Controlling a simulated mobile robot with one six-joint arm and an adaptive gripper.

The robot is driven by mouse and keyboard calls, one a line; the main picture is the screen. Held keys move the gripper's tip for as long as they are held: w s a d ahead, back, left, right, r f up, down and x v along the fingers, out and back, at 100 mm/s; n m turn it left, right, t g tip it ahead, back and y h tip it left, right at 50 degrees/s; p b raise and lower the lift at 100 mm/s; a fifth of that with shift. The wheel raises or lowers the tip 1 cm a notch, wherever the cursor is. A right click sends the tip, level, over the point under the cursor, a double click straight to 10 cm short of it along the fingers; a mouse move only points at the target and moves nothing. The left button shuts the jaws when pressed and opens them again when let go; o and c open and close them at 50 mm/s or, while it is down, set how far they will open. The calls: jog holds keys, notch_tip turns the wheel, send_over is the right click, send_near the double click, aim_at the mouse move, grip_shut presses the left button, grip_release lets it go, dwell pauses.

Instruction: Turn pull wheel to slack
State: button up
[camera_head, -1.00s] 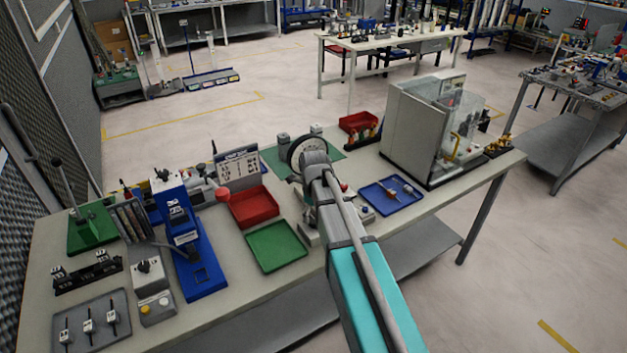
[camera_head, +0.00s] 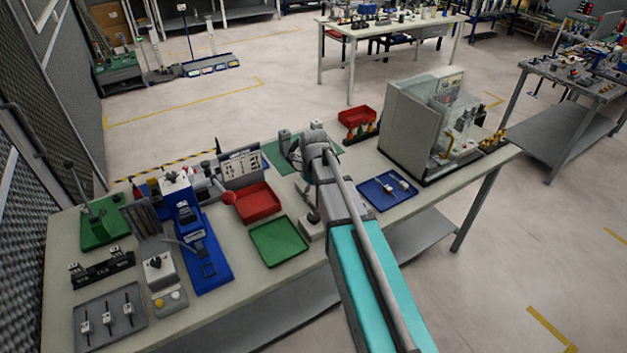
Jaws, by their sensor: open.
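My arm reaches from the bottom edge over the workbench (camera_head: 225,290) to a fixture on a green mat (camera_head: 277,158) at its back middle. My wrist covers most of this fixture. A grey post (camera_head: 284,137) of it shows left of my wrist. I cannot make out the pull wheel clearly; a round grey part (camera_head: 294,152) shows only in part beside my wrist. My gripper is hidden behind my wrist, so I cannot see its fingers or any contact.
A red tray (camera_head: 258,213) and a green tray (camera_head: 298,247) lie left of my arm. A blue tray (camera_head: 364,196) and a grey-and-clear cabinet (camera_head: 410,135) stand to the right. A blue press (camera_head: 207,270) and a lever stand (camera_head: 98,238) are further left.

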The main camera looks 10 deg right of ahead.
jog(key=shift+r+p, duration=1)
jog(key=shift+r, duration=0.35)
jog(key=shift+s, duration=0.1)
jog(key=s+f+n+b, duration=0.2)
jog(key=s+n, duration=0.6)
jog(key=n, duration=0.5)
jog(key=s+f+n+b, duration=0.1)
jog(key=s+n, duration=0.7)
jog(key=n, duration=0.6)
jog(key=shift+f+b, duration=0.4)
